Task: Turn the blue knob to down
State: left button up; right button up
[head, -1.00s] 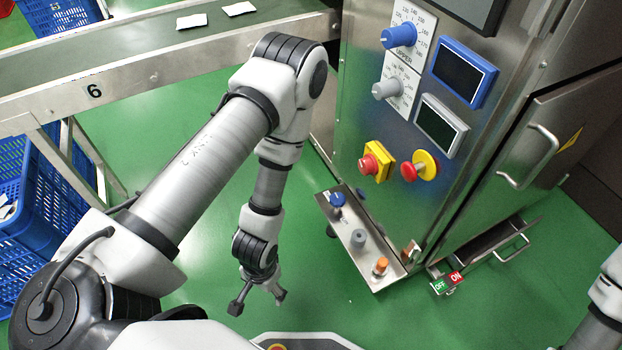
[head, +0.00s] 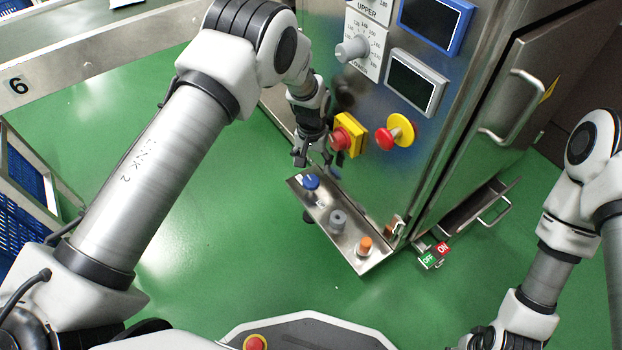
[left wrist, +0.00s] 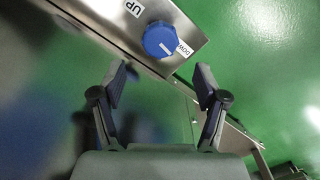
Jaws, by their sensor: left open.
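The blue knob (head: 311,181) sits at the far left end of the low steel control panel (head: 352,256). In the left wrist view the blue knob (left wrist: 158,36) lies between an UP label (left wrist: 133,8) and a DOWN label (left wrist: 184,48). A pale mark shows on its lower part; its exact setting is hard to tell. My left gripper (head: 313,161) is just above and behind the knob in the head view, open and empty. In the left wrist view its spread fingertips (left wrist: 161,76) are apart from the knob, which appears beyond them. My right gripper is outside the frame.
A grey knob (head: 338,221) and an orange knob (head: 364,246) share the panel. Green floor (head: 215,230) is open in front.

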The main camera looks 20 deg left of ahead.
aim_at(311, 178)
pick_arm(q)
notch_tip(311, 178, down, 6)
jog(key=b, duration=0.3)
jog(key=shift+f, duration=0.1)
jog(key=c, duration=1.2)
jog(key=shift+o, duration=0.2)
jog(key=shift+r+n+p, duration=0.25)
jog(key=shift+n+p, duration=0.15)
jog(key=shift+p, duration=0.3)
jog(key=shift+f+n, duration=0.1)
jog(key=shift+n, duration=0.2)
jog(key=shift+f, duration=0.15)
jog(key=o, duration=1.2)
jog(key=shift+c, duration=0.2)
